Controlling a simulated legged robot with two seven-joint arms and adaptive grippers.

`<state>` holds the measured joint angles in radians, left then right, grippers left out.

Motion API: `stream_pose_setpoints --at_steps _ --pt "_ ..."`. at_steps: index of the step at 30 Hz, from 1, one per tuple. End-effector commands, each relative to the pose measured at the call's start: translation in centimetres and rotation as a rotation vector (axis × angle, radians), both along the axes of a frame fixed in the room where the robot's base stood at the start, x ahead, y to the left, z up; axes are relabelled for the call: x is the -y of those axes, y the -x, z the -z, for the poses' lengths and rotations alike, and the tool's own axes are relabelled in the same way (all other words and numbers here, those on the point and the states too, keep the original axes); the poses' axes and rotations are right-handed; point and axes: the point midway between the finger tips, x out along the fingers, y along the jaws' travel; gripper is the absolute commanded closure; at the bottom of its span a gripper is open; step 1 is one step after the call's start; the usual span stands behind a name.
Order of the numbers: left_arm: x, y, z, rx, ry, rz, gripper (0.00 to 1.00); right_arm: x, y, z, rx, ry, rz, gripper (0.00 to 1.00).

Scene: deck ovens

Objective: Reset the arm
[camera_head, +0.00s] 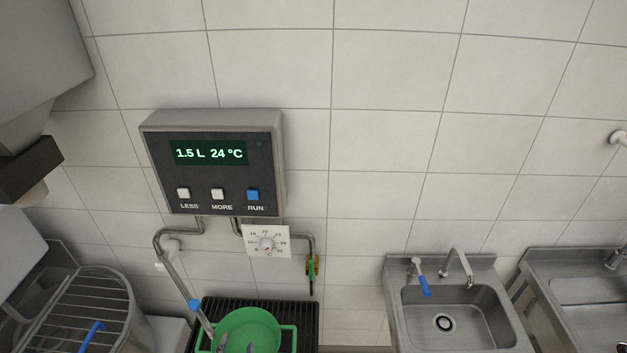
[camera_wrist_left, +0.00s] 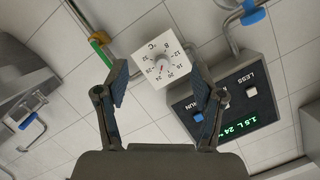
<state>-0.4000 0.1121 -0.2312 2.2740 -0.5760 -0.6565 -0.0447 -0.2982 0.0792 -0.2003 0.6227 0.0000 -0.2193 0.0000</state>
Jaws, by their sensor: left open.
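My left gripper (camera_head: 236,347) shows only as its finger ends at the bottom edge of the head view, in front of the green tub (camera_head: 262,332). In the left wrist view its two fingers (camera_wrist_left: 158,78) are spread apart with nothing between them. Beyond them, apart from the fingers, are the white temperature dial (camera_wrist_left: 163,60) and the meter panel (camera_wrist_left: 222,100), seen upside down. My right gripper is not in view.
The water meter (camera_head: 212,160) on the tiled wall reads 1.5 L 24 °C. The dial (camera_head: 266,241), pipes and a green-handled valve (camera_head: 312,270) are below it. The tub stands on a black rack (camera_head: 308,312). A sink (camera_head: 455,310) is right, a barred bowl (camera_head: 90,300) left.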

Motion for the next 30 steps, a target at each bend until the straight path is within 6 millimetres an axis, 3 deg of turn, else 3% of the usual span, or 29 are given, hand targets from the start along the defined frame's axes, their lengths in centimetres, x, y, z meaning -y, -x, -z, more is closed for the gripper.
stream_pose_setpoints --at_steps 10,18,23,30 --pt "-2.3 6.7 6.4 -0.407 0.211 -0.154 0.32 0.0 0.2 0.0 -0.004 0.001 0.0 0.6" --pt "-1.7 14.4 9.9 -0.768 0.351 -0.219 0.32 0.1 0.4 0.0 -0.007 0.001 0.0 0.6" --pt "-0.8 19.3 10.8 -0.98 0.41 -0.231 0.32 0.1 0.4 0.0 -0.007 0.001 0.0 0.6" --pt "-0.6 17.6 19.4 -1.0 0.399 -0.237 0.32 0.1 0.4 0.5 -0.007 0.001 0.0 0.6"
